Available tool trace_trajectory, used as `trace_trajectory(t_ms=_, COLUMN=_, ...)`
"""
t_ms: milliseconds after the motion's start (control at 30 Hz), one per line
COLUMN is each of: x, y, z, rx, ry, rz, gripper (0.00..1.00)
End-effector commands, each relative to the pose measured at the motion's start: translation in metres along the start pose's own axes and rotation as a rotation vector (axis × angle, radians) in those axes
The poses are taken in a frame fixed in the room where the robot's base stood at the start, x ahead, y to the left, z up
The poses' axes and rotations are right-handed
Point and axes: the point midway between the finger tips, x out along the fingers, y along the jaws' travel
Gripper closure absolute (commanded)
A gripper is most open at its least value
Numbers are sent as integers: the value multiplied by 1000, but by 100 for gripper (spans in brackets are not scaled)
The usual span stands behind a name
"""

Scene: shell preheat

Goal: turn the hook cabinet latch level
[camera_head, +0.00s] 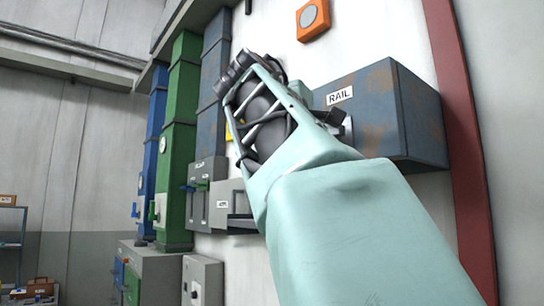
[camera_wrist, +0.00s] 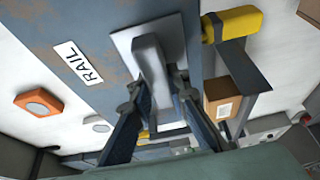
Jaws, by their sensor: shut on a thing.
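The latch is a pale grey lever (camera_wrist: 150,70) on a square grey plate (camera_wrist: 122,42), in the wrist view. It is on the front of a blue-grey, rust-marked cabinet (camera_head: 372,92) whose sign reads RAIL; I read no HOOK sign. My gripper (camera_wrist: 157,92) is shut on the lever, one dark finger on each side. The lever slants relative to the sign's lettering; its exact angle is unclear. In the head view my arm hides most of the latch.
A dark bracket with a yellow end (camera_wrist: 238,24) and a brown box (camera_wrist: 222,100) are right of the latch in the wrist view. An orange wall box (camera_head: 313,18) is above the cabinet. A red post (camera_head: 462,150) stands right; green (camera_head: 180,140) and blue columns stand left.

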Motion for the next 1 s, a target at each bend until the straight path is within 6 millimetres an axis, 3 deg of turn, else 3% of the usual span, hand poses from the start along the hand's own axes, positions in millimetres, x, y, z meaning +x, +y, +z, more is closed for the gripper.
trace_trajectory(t_ms=467, x=0, y=-2, z=0, rx=-16, ry=-2, rz=-9, gripper=100)
trace_trajectory(t_ms=500, x=0, y=-2, z=0, rx=-16, ry=-2, rz=-9, gripper=84)
trace_trajectory(t_ms=667, x=0, y=-1, z=0, rx=-15, ry=-2, rz=-8, gripper=67)
trace_trajectory(t_ms=1000, x=0, y=0, z=0, rx=-14, ry=-1, rz=-6, gripper=67)
